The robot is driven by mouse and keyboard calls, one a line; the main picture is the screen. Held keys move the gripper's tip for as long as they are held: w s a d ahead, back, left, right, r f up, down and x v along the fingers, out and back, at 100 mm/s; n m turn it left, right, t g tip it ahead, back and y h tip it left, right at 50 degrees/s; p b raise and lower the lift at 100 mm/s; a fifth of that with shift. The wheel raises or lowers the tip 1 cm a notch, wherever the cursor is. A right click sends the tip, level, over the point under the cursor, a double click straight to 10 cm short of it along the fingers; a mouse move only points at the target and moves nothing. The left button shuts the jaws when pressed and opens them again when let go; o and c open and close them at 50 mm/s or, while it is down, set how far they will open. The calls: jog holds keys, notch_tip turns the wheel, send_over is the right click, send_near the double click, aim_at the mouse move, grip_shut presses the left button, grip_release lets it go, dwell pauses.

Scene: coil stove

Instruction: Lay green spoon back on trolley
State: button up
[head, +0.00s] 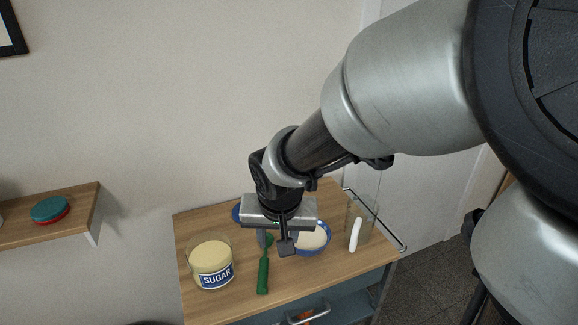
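The green spoon (263,276) is in the head view, on or just above the wooden top of the trolley (330,268). Its handle points towards the front edge, and its upper end is close by my gripper's left finger. My gripper (276,243) is above the middle of the trolley, pointing down, with a gap between its fingers. I see nothing clamped in that gap. Whether a finger touches the spoon cannot be told, as the gripper partly covers that area.
A sugar jar (213,264) stands left of the spoon. A blue bowl with white contents (314,239) is right of my gripper, partly hidden. A white rod-like object (355,235) is near the right edge. A wall shelf (75,213) holds a teal and red item (50,209).

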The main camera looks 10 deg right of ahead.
jog(key=s+d+r+n+t, duration=0.1)
jog(key=s+d+r, duration=1)
jog(key=s+r, duration=0.1)
jog(key=shift+s+r+t, duration=0.3)
jog(key=shift+s+r, duration=0.05)
jog(key=shift+s, duration=0.5)
jog(key=shift+s+d, duration=0.1)
